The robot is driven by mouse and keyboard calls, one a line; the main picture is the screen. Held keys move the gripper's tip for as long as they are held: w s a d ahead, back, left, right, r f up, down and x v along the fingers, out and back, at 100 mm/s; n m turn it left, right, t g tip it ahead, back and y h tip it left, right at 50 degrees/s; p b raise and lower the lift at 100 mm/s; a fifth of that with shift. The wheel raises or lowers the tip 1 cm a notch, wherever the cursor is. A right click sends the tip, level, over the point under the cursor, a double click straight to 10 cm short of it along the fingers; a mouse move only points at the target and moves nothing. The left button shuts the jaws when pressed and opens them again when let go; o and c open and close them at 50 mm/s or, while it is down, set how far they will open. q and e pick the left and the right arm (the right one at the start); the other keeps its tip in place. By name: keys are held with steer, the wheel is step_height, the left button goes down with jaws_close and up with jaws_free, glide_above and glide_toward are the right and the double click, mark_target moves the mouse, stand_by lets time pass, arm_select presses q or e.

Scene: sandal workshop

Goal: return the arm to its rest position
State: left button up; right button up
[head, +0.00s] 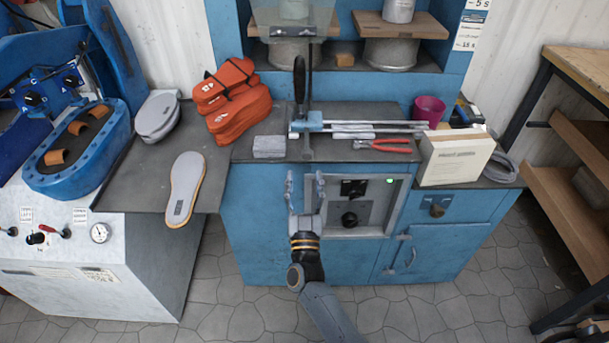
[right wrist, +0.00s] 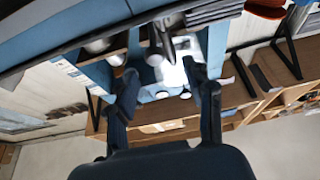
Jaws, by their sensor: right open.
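My right gripper (head: 305,180) is open and empty in the head view. It points away from me, in front of the blue cabinet (head: 300,258), with its fingertips just below the countertop edge in the picture. In the right wrist view its two dark fingers (right wrist: 165,95) stand wide apart with nothing between them. My right arm comes up from the bottom of the head view. My left gripper does not show.
A grey sole (head: 185,188) lies at the edge of the dark left table. A wooden shelf (head: 575,140) is at the right. The floor in front is clear.

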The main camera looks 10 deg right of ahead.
stand_by(0.3)
steer(key=s+a+f+n+g+y, duration=0.1)
steer(key=s+f+n+g+y, duration=0.15)
steer(key=f, duration=0.75)
steer(key=s+a+f+n+g+y, duration=0.1)
steer(key=s+f+n+g+y, duration=0.2)
steer(key=f, duration=0.8)
steer(key=s+d+f+g+y+p, duration=0.15)
steer(key=s+f+g, duration=0.35)
steer(key=s+f, duration=0.9)
steer(key=s+d+f+g, duration=0.3)
steer(key=s+f, duration=0.2)
steer(key=s, duration=0.5)
steer(key=s+d+f+g+h, duration=0.1)
steer(key=s+d+f+g, duration=0.3)
steer(key=s, duration=0.7)
steer(key=s+d+f+g+h, duration=0.1)
steer(key=s+d+f+g, duration=0.2)
steer(key=s+f, duration=0.3)
steer(key=s+p, duration=0.1)
steer(key=s, duration=0.4)
steer(key=shift+s+d, duration=0.2)
steer(key=shift+d, duration=0.05)
steer(key=shift+m, duration=0.25)
